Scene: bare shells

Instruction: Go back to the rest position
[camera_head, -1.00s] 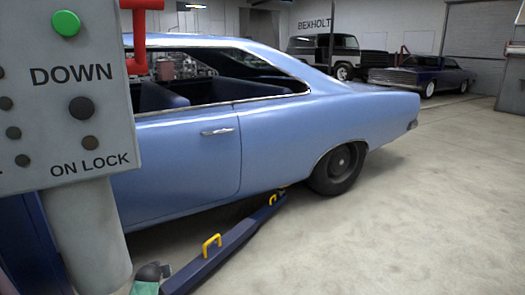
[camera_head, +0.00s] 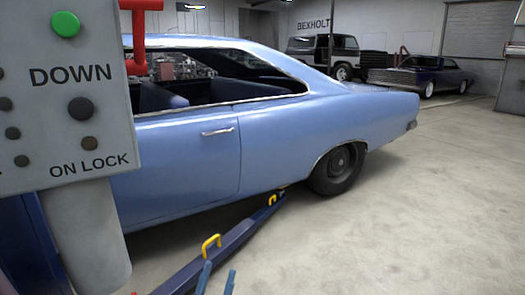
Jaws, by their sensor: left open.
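My left gripper (camera_head: 217,278) shows only at the bottom edge, as two blue fingertips standing apart with nothing seen between them. The rest of it is cut off by the frame. The fingertips appear in front of the lower end of a dark blue lift arm (camera_head: 240,236). My right gripper is not in view. A grey control box (camera_head: 60,125) with a green button (camera_head: 66,24) and the labels DOWN and ON LOCK fills the upper left. A red handle (camera_head: 139,38) is at its right edge.
A light blue car (camera_head: 290,132) stands behind the box and lift arm. A grey post (camera_head: 88,235) is below the box. The lift arm has yellow handles (camera_head: 210,243). Open concrete floor (camera_head: 400,220) lies to the right. Parked vehicles (camera_head: 432,74) are at the back.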

